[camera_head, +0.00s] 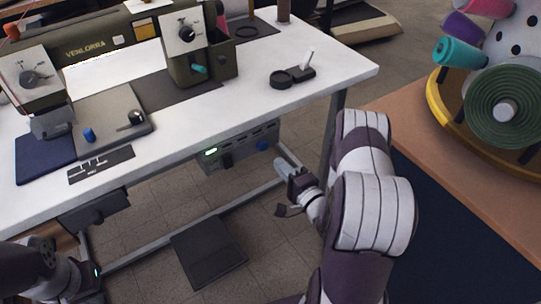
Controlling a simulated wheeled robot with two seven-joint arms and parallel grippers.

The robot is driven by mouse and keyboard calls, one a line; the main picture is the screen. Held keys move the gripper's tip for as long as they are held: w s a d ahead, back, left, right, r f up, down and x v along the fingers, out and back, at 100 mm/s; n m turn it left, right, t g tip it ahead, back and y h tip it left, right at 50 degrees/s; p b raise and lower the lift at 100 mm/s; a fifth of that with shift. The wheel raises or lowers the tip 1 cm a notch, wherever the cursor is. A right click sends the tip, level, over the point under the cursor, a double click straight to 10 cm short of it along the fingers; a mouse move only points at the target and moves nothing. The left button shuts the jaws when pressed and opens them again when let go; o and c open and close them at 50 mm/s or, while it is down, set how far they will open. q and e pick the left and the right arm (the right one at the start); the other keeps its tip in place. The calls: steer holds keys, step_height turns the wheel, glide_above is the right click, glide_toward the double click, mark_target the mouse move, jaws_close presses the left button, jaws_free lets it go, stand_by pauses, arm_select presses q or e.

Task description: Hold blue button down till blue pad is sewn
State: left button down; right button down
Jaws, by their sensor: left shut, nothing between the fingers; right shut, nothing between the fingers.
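The dark blue pad (43,160) lies flat on the white table at the left, beside the sewing machine (105,49). Another round blue button (263,144) is on the grey control panel (236,141) under the table edge, right of a green light. My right gripper (283,164) is shut and empty, just below and right of the panel's blue button, apart from it as far as I can tell. My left gripper (78,274) is shut, low at the left, its fingertips hard to make out.
A black pedal (208,250) lies on the tiled floor. A metal crossbar (165,236) and table leg (332,130) bound the space under the table. A brown table (420,135) at the right holds thread spools (459,53).

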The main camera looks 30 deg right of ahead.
mark_target(264, 147)
steer(key=w, duration=0.3)
steer(key=w+b, duration=0.1)
steer(key=w, duration=0.2)
steer(key=shift+a, duration=0.2)
steer(key=shift+s, duration=0.1)
